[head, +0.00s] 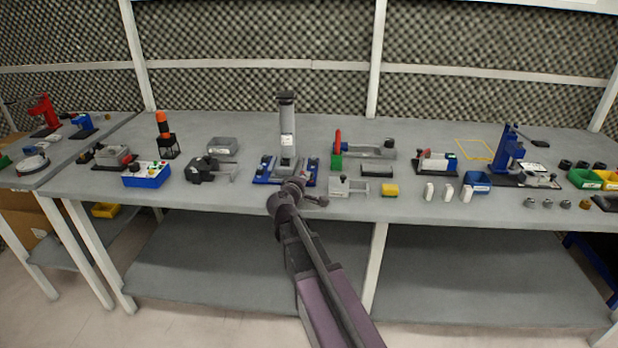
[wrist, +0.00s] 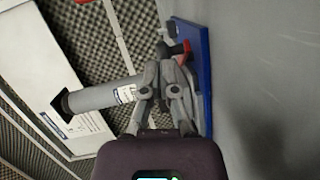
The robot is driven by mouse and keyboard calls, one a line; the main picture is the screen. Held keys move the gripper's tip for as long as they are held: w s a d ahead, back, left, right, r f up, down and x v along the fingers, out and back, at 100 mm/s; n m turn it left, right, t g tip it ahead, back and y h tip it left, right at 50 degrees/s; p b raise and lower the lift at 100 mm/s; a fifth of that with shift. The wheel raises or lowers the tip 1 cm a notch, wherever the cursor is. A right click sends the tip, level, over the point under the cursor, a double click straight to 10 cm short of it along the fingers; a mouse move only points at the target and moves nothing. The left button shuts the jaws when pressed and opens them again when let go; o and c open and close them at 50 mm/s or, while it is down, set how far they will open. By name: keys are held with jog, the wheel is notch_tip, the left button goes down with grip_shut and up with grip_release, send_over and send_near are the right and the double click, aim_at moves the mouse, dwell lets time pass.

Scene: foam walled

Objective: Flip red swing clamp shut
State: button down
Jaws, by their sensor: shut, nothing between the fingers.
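In the wrist view, a small red part (wrist: 174,49), which looks like the swing clamp's arm, sits over the blue base plate (wrist: 204,85). My gripper (head: 290,186) is shut and empty in front of this fixture. In the wrist view its fingertips (wrist: 169,62) are close to the red part, and I cannot tell whether they touch it. My gripper and arm hide part of the fixture in the head view, where the red part is not clear.
A green block with a red upright piece (head: 338,142) stands to the right, near a grey vise-like fixture (head: 372,150). A black clamp (head: 205,170) is to the left.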

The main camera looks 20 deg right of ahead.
jog(key=shift+d, duration=0.15)
jog(key=shift+s+d, duration=0.15)
jog(key=shift+d, duration=0.05)
jog(key=shift+s+d+n+t+y, duration=0.1)
jog(key=shift+d+n+t+y, duration=0.15)
jog(key=shift+n+t+y, duration=0.25)
jog(key=shift+d+y, duration=0.1)
jog(key=shift+y, duration=0.3)
jog(key=shift+n, duration=0.3)
jog(key=shift+d+n+t+y, duration=0.35)
jog(key=shift+n+t+y, duration=0.15)
jog(key=shift+y, duration=0.2)
dwell(0.8)
jog(key=shift+d+y, duration=0.1)
jog(key=shift+y, duration=0.3)
dwell(1.0)
jog(key=shift+w+d, duration=0.2)
jog(key=shift+d, duration=0.1)
dwell(3.0)
